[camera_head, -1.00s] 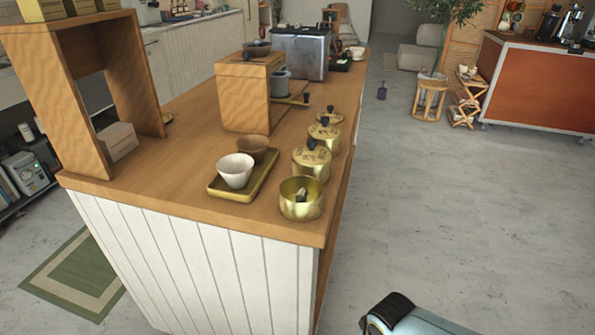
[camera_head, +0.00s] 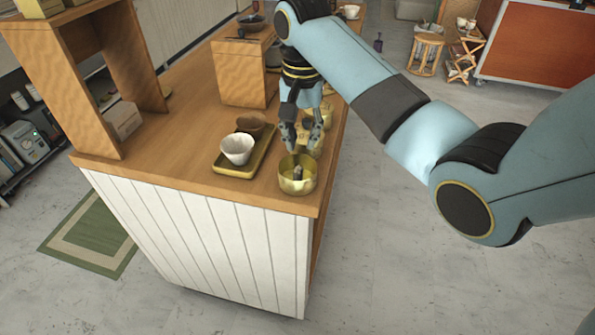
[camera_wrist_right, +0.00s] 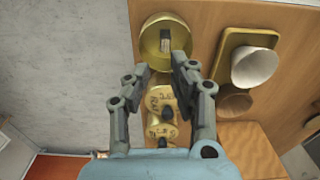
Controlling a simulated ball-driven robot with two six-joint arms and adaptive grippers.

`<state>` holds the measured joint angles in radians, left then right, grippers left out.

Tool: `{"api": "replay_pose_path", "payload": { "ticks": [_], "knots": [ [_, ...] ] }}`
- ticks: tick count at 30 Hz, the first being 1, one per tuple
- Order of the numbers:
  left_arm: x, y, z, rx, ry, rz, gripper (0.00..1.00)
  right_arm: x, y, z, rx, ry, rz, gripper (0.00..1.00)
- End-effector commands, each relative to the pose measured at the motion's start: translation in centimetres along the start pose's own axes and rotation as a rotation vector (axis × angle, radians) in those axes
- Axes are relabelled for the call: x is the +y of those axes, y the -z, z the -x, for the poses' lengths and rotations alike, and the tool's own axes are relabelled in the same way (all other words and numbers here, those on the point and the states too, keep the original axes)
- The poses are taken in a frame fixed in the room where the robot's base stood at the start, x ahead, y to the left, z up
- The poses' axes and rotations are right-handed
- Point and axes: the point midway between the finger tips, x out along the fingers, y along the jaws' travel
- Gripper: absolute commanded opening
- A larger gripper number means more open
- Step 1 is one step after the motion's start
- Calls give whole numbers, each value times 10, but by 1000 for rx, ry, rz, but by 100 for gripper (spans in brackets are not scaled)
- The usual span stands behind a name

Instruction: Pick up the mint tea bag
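An open brass tin (camera_head: 297,184) stands near the front right corner of the wooden counter. A small tea bag (camera_head: 297,171) stands inside it, its label too small to read. In the right wrist view the tin (camera_wrist_right: 148,51) is at the top, with the tea bag (camera_wrist_right: 165,41) against its inner wall. My right gripper (camera_head: 299,148) points down just above and behind the tin. Its fingers (camera_wrist_right: 159,68) are open and apart, with nothing between them, close to the tin's rim. My left gripper is not in view.
Lidded brass tins (camera_wrist_right: 161,101) stand in a row behind the open one, partly under my right gripper. A brass tray (camera_head: 232,170) with a white cup (camera_head: 237,148) and a brown cup is left of the tin. The counter's right edge is close.

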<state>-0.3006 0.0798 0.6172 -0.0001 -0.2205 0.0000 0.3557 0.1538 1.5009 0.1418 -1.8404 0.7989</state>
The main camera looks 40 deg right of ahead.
Motion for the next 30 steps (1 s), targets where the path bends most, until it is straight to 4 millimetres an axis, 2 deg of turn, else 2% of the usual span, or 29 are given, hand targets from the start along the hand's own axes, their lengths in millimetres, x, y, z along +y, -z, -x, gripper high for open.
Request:
{"api": "replay_pose_path", "payload": {
  "ticks": [1, 3, 10, 17, 24, 30],
  "knots": [
    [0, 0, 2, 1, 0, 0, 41, -4, 5, 7, -7, -2, -23, 23],
    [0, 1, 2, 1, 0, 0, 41, -7, 8, 7, -17, -7, -45, 23],
    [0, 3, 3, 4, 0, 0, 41, -8, 8, -30, -21, -8, -53, 23],
    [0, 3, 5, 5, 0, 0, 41, -8, 8, -50, -19, -8, -52, 23],
    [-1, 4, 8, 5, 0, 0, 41, -9, 7, -87, -19, -8, -51, 23],
    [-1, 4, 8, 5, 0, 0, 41, -9, 7, -95, -17, -6, -50, 23]
  ]
}}
